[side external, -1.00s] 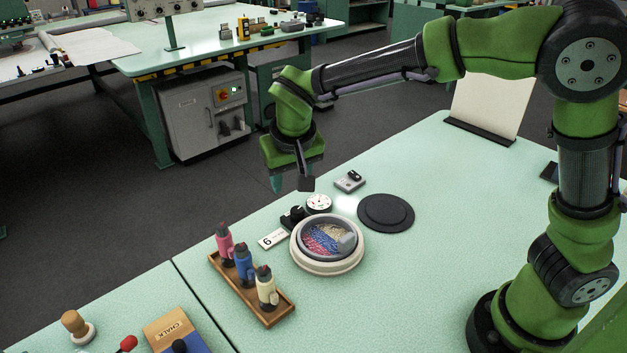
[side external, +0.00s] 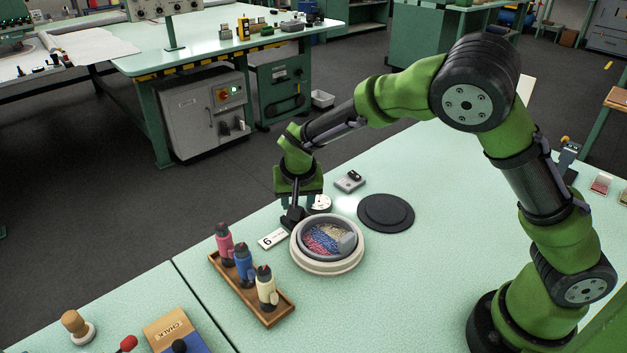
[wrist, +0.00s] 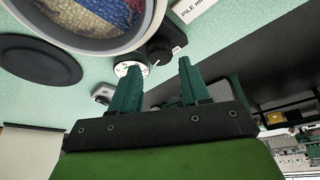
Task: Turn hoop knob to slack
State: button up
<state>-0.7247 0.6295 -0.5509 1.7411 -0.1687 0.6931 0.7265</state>
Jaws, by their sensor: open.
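The round hoop (side external: 327,266) sits on the mint table with pink, blue and cream tufting inside its dark ring. It also shows at the top left of the wrist view (wrist: 110,47). The black hoop knob (wrist: 160,48) is at the hoop's outer side, beside a small white round dial (wrist: 125,68). In the side view the knob is largely covered by my gripper and wrist parts. My gripper (wrist: 157,66) is open and empty, pointing down, with the knob just beyond and roughly between its green fingertips. I cannot tell whether they touch it.
A wooden rack (side external: 276,312) with several bottles stands in front. A black disc (side external: 386,212) and a small grey box (side external: 349,182) lie behind.

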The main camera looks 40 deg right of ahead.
jog(key=shift+x, duration=1.75)
jog(key=c, duration=0.8)
jog(key=shift+o, duration=0.2)
jog(key=shift+d+n+y, duration=0.1)
jog(key=shift+n+y, duration=0.3)
jog(key=shift+n, duration=0.8)
jog(key=shift+n+t+y, duration=0.4)
jog(key=shift+n, duration=0.7)
jog(key=o, duration=0.8)
jog(key=shift+c, duration=0.2)
